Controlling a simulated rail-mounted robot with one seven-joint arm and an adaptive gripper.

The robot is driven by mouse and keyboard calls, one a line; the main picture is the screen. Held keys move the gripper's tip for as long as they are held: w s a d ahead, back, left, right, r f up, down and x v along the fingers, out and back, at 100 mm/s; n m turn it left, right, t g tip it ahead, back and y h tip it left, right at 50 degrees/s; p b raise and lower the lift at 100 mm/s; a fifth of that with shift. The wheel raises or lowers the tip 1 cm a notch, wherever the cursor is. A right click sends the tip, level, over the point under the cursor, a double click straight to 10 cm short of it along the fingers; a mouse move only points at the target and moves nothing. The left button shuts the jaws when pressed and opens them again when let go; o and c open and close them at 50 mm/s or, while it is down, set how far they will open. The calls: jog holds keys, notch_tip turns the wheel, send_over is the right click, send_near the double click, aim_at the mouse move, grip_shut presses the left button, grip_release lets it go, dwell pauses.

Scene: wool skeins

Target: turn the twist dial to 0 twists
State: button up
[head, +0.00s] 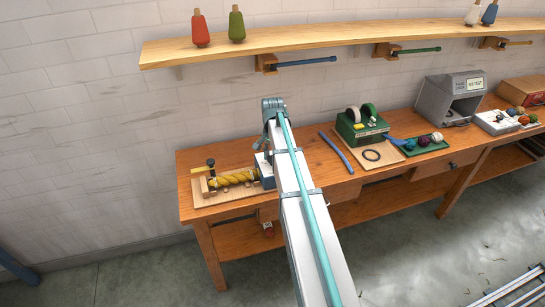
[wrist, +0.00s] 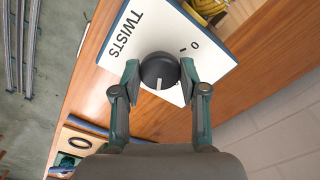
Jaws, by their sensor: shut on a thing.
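The twist dial (wrist: 158,72) is a dark round knob on a white panel (wrist: 120,45) in the wrist view. The panel reads "TWISTS", with a "0" and a short tick mark to the upper right of the knob. The knob's white pointer line faces down in the picture, away from the 0. My gripper (wrist: 160,76) is shut on the dial, one finger on each side. In the head view my arm hides the gripper and the dial; part of the blue-grey dial box (head: 264,172) shows to the left of the arm.
A yellow twisted skein (head: 235,178) sits on a wooden board left of the box. On the wooden bench (head: 318,165), right of my arm, are a blue strip (head: 336,152), a green machine (head: 361,126) and a green tray (head: 422,147). A shelf (head: 320,41) runs above along the wall.

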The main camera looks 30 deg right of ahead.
jog(key=n, duration=0.5)
jog(key=shift+n+b, duration=0.3)
jog(key=shift+b, duration=0.05)
jog(key=n, duration=0.6)
jog(key=n+b, duration=0.1)
jog(key=n, duration=0.5)
jog(key=shift+n, duration=0.4)
jog(key=n, duration=0.5)
jog(key=shift+n, duration=0.3)
jog(key=o, duration=1.1)
jog(key=shift+o, duration=0.2)
